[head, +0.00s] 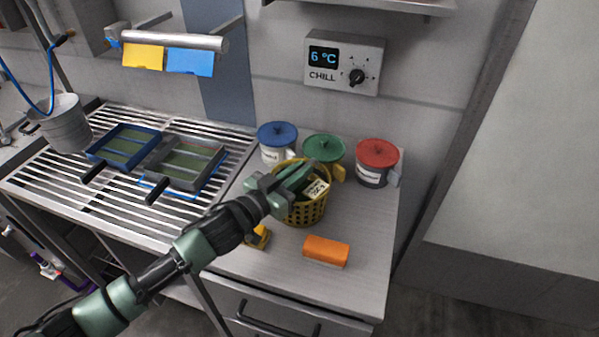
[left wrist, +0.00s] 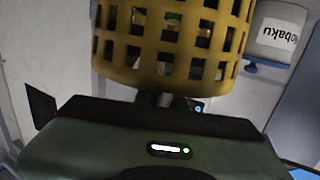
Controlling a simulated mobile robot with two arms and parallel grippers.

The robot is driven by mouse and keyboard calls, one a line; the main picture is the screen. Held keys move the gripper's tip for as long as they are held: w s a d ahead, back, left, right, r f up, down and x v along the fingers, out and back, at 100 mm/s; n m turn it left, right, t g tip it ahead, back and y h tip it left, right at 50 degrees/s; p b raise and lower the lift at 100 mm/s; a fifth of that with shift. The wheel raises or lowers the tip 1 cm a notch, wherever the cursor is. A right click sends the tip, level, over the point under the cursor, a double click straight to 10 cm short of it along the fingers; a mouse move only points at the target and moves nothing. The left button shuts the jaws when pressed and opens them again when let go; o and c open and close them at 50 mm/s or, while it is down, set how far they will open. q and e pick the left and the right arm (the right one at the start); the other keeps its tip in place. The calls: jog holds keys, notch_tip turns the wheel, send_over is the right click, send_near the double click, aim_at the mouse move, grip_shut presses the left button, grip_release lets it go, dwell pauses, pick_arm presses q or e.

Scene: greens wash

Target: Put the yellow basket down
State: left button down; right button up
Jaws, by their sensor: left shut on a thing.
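The yellow basket (head: 306,213) is a round, perforated basket at the counter, in front of the lidded canisters. It looks upright, with a pale labelled item and something green inside. Its base is at or just above the counter top; I cannot tell which. My left gripper (head: 292,180) reaches over from the left and is shut on the basket at its rim, hiding part of it. In the left wrist view the basket's slotted wall (left wrist: 175,45) fills the top middle, right in front of the gripper. My right gripper is not in view.
Blue-lidded (head: 277,140), green-lidded (head: 323,150) and red-lidded (head: 376,160) canisters stand close behind the basket. An orange block (head: 326,251) lies in front, and a small yellow item (head: 258,237) lies front left. Trays (head: 185,163) sit on the slatted rack.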

pick_arm(q)
jog(key=shift+f, duration=0.1)
jog(key=c, duration=1.5)
grip_release()
jog(key=shift+f, duration=0.15)
jog(key=shift+s+a, duration=0.25)
jog(key=b+v, duration=0.1)
jog(key=v, duration=1)
jog(key=shift+b, duration=0.35)
jog(key=shift+s+a, duration=0.1)
jog(key=shift+a, duration=0.05)
